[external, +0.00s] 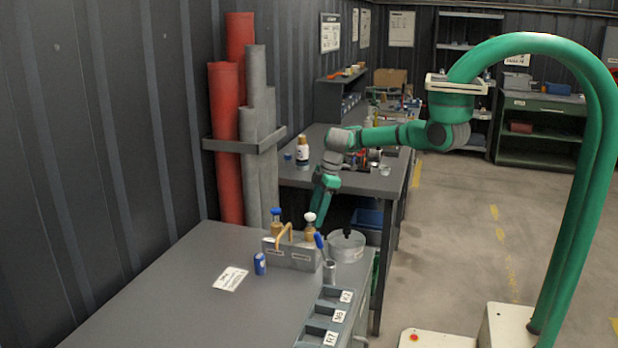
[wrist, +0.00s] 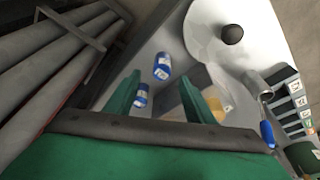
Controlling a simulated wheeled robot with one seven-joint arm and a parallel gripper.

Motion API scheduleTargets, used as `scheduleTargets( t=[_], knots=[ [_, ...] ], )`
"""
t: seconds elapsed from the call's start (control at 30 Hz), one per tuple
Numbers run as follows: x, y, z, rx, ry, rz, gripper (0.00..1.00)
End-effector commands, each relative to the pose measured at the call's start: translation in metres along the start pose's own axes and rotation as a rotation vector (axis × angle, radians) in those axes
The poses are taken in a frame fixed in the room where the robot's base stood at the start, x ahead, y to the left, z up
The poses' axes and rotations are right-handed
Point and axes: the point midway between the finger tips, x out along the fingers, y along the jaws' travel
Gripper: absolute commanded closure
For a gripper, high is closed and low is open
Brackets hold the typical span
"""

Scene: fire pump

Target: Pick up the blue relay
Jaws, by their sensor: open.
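The blue relay (external: 260,264) stands upright on the near grey bench in the external view, a small blue cylinder with a light label, left of a grey caddy (external: 292,257). My gripper (external: 320,222) is above the caddy's right side, right of the relay and apart from it. In the wrist view my gripper (wrist: 159,80) is open with nothing held. Two blue-and-white cylinders show beyond the fingers, an upper one (wrist: 162,66) and a lower one (wrist: 141,95) partly beside the left finger. I cannot tell which is the relay.
The caddy holds bottles, one blue-capped (external: 276,222). A clear bowl (external: 346,247), a metal cup (external: 329,272) with a blue-handled tool and a compartment tray (external: 330,315) stand to the right. A paper label (external: 230,279) lies left. The left bench is clear.

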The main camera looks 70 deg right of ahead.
Motion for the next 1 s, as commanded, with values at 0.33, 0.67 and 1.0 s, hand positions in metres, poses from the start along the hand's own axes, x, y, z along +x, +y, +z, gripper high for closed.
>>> scheduleTargets(
  t=[0.33, 0.67, 1.0],
  knots=[
    [0.029, -0.001, 0.0, 0.0, 0.0, 0.0, 0.51],
    [0.068, -0.003, -0.002, 0.001, 0.002, -0.001, 0.51],
    [0.071, -0.004, -0.001, 0.0, 0.002, -0.002, 0.65]
  ],
)
